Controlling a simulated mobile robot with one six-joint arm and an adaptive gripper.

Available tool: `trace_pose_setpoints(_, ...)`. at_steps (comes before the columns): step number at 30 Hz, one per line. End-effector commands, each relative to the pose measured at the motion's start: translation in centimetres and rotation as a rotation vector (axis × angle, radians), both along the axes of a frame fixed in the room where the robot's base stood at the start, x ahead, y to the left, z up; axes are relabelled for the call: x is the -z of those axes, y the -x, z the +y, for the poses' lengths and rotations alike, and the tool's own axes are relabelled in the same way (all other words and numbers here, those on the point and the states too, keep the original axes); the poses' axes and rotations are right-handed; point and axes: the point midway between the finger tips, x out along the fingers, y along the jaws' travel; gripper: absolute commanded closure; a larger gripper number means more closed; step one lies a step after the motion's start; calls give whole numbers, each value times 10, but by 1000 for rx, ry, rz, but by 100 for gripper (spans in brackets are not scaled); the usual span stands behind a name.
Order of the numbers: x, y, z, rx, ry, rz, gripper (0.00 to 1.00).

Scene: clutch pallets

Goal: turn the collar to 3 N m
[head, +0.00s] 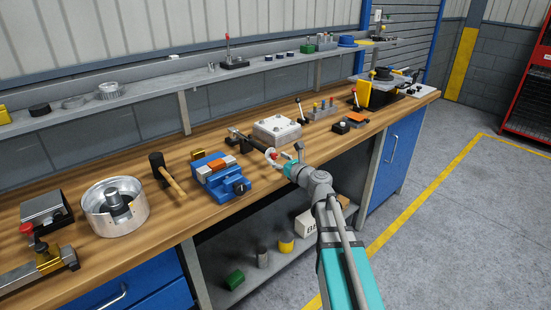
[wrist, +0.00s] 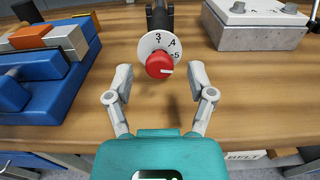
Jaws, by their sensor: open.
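The torque tool (wrist: 158,16) lies on the bench, its dark shaft running away from me; it also shows in the head view (head: 243,138). Its near end carries a white dial (wrist: 147,45) with the numbers 3, 4 and 5 readable. The red collar (wrist: 158,66) sits in front of the dial. A white mark on the collar points right, a little below the 5. My gripper (wrist: 161,78) is open, one finger on each side of the collar, with visible gaps. In the head view, my gripper (head: 283,160) is at the bench's front edge.
A blue vise (wrist: 50,75) stands close on the left, with an orange and grey piece in its jaws. A grey bolted block (wrist: 258,28) stands at the right behind the collar.

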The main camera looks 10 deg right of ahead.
Motion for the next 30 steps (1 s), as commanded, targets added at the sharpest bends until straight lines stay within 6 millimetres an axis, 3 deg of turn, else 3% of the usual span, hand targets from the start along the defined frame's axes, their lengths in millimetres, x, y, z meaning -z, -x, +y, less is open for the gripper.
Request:
trace_pose_setpoints(5, 0, -10, 6, -1, 0, 0, 30)
trace_pose_setpoints(16, 0, -11, 7, -1, 0, 0, 32)
trace_pose_setpoints(27, 0, -11, 7, -1, 0, 0, 100)
trace_pose_setpoints(30, 0, -11, 7, -1, 0, 0, 100)
